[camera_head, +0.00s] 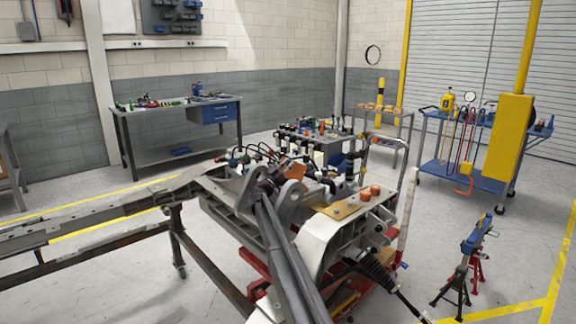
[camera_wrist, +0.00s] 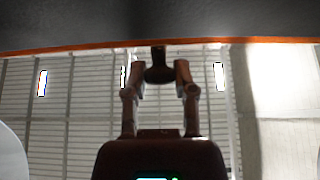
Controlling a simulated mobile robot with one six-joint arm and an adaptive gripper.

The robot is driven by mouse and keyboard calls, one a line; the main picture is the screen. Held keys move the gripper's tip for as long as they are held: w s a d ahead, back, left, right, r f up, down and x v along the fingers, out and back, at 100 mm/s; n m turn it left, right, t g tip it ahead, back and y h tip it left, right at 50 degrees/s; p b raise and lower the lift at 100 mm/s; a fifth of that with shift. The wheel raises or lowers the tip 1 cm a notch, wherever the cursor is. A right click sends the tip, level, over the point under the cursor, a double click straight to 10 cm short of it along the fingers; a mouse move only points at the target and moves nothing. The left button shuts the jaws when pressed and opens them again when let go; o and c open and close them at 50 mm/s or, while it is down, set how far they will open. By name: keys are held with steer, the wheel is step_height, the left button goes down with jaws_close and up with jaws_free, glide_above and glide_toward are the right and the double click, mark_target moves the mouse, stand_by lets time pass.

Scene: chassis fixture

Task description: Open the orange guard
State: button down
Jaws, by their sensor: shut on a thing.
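In the wrist view, the orange guard (camera_wrist: 100,46) shows as a thin orange edge across the top, with a dark surface above it. A dark knob-like handle (camera_wrist: 158,72) hangs from this edge at the middle. My gripper (camera_wrist: 159,80) has its two fingers on either side of the handle and is shut on it. In the head view, a small orange piece (camera_head: 295,172) shows among the fixture parts; I cannot tell whether it is the guard. My gripper's fingers cannot be made out clearly there.
The chassis fixture (camera_head: 345,232) fills the middle, with hoses and fittings around it. A workbench (camera_head: 180,109) stands behind at the left. A blue trolley (camera_head: 450,176) and a yellow post (camera_head: 507,137) stand at the right. Jack stands (camera_head: 462,285) are on the floor at lower right.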

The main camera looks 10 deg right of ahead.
steer(key=shift+s, duration=0.1)
steer(key=shift+c, duration=2.1)
jaws_free()
steer(key=shift+a, duration=0.1)
steer(key=shift+c, duration=0.2)
